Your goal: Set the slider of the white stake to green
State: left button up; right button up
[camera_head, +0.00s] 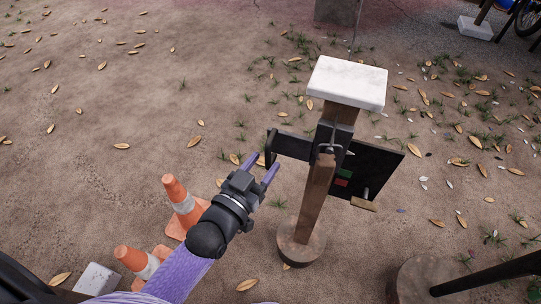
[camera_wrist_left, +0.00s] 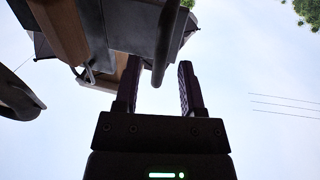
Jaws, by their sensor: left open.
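The stake (camera_head: 313,200) is a wooden post with a white cap (camera_head: 347,82), upright on a round base. A black panel (camera_head: 385,168) on it carries a green patch (camera_head: 345,173) and a red patch (camera_head: 341,183). A dark bar (camera_head: 293,145) sticks out to the left and ends in an upright dark handle (camera_head: 270,148). My left gripper (camera_head: 262,167) is open just below and left of that handle. In the left wrist view, the handle (camera_wrist_left: 168,45) shows beyond the open fingers, roughly in line with the gap. I cannot tell whether they touch. My right gripper is out of view.
A round brown object (camera_head: 425,275) is at the lower right. A white-topped block (camera_head: 98,279) lies lower left. Leaf-strewn ground left is mostly clear.

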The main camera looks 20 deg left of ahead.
pick_arm(q)
jog(key=shift+x, duration=1.3)
grip_shut()
dwell(0.4)
